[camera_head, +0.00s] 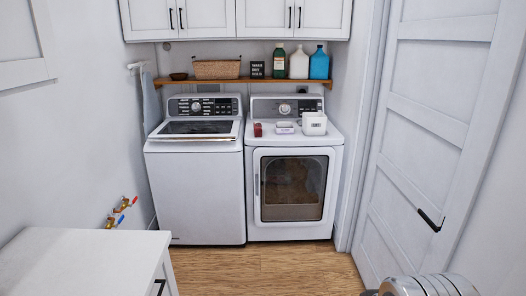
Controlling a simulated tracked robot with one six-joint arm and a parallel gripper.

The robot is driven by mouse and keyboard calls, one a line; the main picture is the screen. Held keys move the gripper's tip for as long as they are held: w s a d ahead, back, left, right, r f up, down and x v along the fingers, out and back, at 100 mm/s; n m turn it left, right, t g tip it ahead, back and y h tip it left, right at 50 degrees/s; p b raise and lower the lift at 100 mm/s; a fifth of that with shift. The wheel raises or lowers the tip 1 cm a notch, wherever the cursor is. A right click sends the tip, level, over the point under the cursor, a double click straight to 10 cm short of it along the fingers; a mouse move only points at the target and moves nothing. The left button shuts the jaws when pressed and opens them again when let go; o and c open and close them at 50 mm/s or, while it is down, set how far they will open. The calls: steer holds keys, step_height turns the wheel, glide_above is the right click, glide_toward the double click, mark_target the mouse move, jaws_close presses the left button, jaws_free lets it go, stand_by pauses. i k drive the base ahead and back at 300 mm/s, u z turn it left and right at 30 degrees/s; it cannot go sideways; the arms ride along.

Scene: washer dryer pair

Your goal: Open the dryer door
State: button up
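The dryer (293,234) is the white front-loading machine on the right of the pair, against the back wall. Its door (322,213) is shut flush with the front and has a dark window (292,185). A slim vertical handle (257,184) is on the door's left side. My gripper is not recognisable in this view, so its place relative to the door cannot be told.
The washer (205,200) stands left of the dryer. A white cabinet (85,262) fills the lower left. A panelled door (430,130) is at right. A silver ribbed object (428,287) enters at the bottom right. Wood floor (262,270) before the dryer is clear.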

mark_target(293, 185)
steer(key=i, duration=3.25)
steer(key=u, duration=2)
